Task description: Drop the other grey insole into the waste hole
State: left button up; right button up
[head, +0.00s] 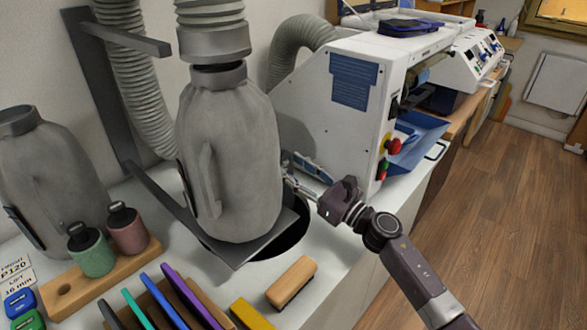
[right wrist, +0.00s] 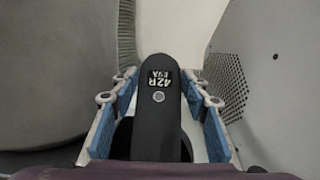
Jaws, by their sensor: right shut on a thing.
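My right gripper (head: 294,170) is between the big grey canister and the white machine, over the bench. In the right wrist view it is shut on a dark grey insole (right wrist: 158,122) labelled 42R EVA, held between its blue finger pads. In the head view I cannot make out the insole clearly. The waste hole (head: 287,240) is a dark round opening in the bench top, partly hidden by the canister and its plate. Dark patches show below the insole in the wrist view. My left gripper is not in view.
The grey canister (head: 230,160) stands on a metal bracket close to the gripper's left. The white machine (head: 305,105) with a red button is just behind. A wooden brush (head: 291,283), a yellow block (head: 251,315) and coloured tools lie at the front.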

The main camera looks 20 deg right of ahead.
jog(key=o, duration=1.3)
jog(key=v, duration=1.2)
jog(key=shift+d+f, duration=0.1)
